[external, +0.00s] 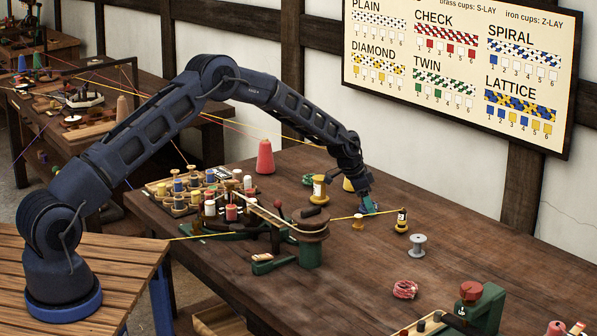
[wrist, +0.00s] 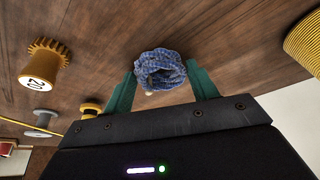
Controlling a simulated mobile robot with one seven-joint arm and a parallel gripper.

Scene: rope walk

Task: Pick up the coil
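A blue speckled coil (wrist: 160,71) lies on the dark wooden table in the wrist view. My gripper (wrist: 162,68) has its two green fingers on either side of the coil, their tips close to its edges. I see no clear grip on it, and the fingers look open. In the external view my gripper (external: 369,205) points down at the tabletop beyond the green winding post, with a bit of the blue coil (external: 370,209) showing; the rest is hidden. A second coil, red and white (external: 405,289), lies nearer the front of the table.
A small yellow spool (external: 358,221), a labelled yellow spool (external: 401,221) and a grey spool (external: 417,245) stand near my gripper. A taut yellow thread runs close by. A larger yellow spool (external: 319,189) and a red cone (external: 265,157) stand left.

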